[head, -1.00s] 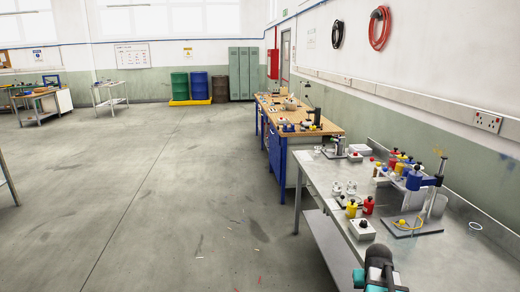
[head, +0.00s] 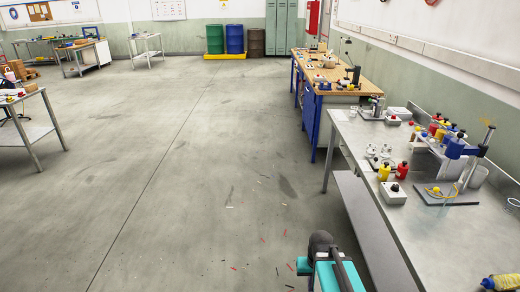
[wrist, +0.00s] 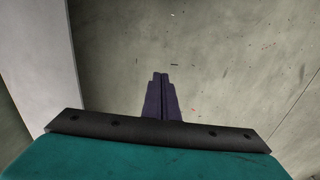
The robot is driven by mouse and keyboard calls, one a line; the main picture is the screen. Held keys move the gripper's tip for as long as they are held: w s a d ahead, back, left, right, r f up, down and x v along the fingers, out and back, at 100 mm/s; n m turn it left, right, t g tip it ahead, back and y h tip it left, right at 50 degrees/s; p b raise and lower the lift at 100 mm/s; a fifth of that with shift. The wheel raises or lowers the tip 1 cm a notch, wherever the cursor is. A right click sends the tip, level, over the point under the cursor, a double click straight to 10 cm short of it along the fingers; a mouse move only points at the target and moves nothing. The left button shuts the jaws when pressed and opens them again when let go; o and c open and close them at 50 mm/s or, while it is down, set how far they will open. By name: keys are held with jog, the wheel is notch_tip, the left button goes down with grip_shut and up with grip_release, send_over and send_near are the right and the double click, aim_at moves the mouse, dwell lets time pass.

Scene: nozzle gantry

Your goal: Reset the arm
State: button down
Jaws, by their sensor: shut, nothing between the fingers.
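My gripper (wrist: 160,76) shows in the wrist view with its two dark fingers together and nothing between them. It points down at the bare concrete floor (wrist: 230,60), beside a pale grey surface at the left of that view. In the head view only part of my arm shows at the bottom centre, left of the steel bench (head: 405,225); the fingers are not visible there.
The steel bench on the right holds a blue stand (head: 455,150), red and yellow bottles (head: 402,170), a grey box (head: 392,193) and a yellow bottle (head: 500,282) near the front. A blue workbench (head: 312,95) stands beyond.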

jog(key=s+a+f+g+b, duration=0.1)
jog(key=s+f+g+b, duration=0.5)
jog(key=s+f, duration=2)
notch_tip(320, 180, down, 3)
jog(key=b, duration=0.4)
jog(key=shift+s+a+r, duration=0.15)
jog(key=shift+s+a, duration=0.25)
jog(key=c, duration=1.8)
grip_release()
jog(key=shift+o, duration=0.2)
jog(key=shift+s, duration=0.15)
